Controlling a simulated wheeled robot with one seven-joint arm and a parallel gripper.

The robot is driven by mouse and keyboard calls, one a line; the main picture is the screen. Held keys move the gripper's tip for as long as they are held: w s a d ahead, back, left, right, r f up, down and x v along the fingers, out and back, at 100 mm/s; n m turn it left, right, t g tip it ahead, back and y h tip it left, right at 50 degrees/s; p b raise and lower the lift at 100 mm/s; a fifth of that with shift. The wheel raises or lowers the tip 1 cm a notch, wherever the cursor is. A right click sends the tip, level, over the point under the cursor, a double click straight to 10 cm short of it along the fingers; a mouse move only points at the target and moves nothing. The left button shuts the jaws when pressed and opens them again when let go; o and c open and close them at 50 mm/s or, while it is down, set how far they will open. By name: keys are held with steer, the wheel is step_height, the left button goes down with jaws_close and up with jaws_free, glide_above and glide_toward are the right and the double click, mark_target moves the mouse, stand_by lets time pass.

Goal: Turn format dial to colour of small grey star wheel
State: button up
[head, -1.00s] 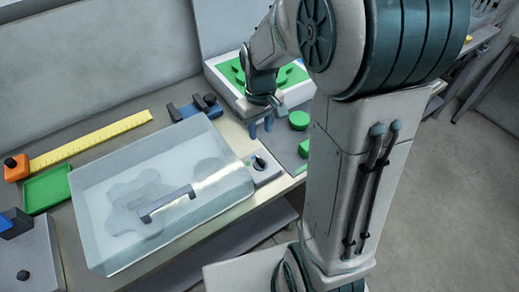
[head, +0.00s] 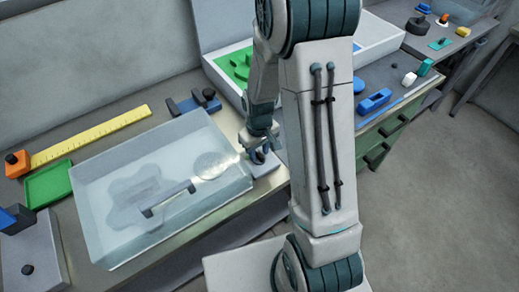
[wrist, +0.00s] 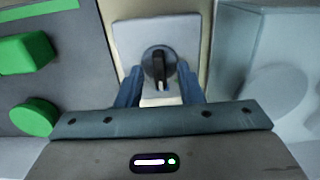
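The format dial is a black knob (wrist: 158,65) on a pale square plate (wrist: 192,30) in the wrist view. A small white mark shows below the knob. In the head view the plate (head: 266,168) sits at the right end of the clear cover, with the knob partly hidden by my gripper (head: 256,152). In the wrist view my gripper (wrist: 159,92) is open, its blue fingers apart on either side of the knob; contact cannot be told. Under the clear cover (head: 205,215), a large lobed shape and a round shape show faintly. I cannot pick out a small grey star wheel.
A white tray with green shapes (head: 236,66) lies behind. A green block (wrist: 27,52) and green disc (wrist: 35,117) lie left of the dial in the wrist view. A yellow ruler (head: 90,137) and green tray (head: 48,186) are at left; a blue block (head: 374,100) is at right.

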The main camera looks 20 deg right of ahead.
jaws_close()
steer(key=shift+m, duration=0.3)
steer(key=m+b, duration=0.2)
steer(key=m, duration=0.1)
steer(key=shift+f, duration=0.1)
steer(key=shift+m+b, duration=0.45)
steer(key=shift+m, duration=2.25)
jaws_free()
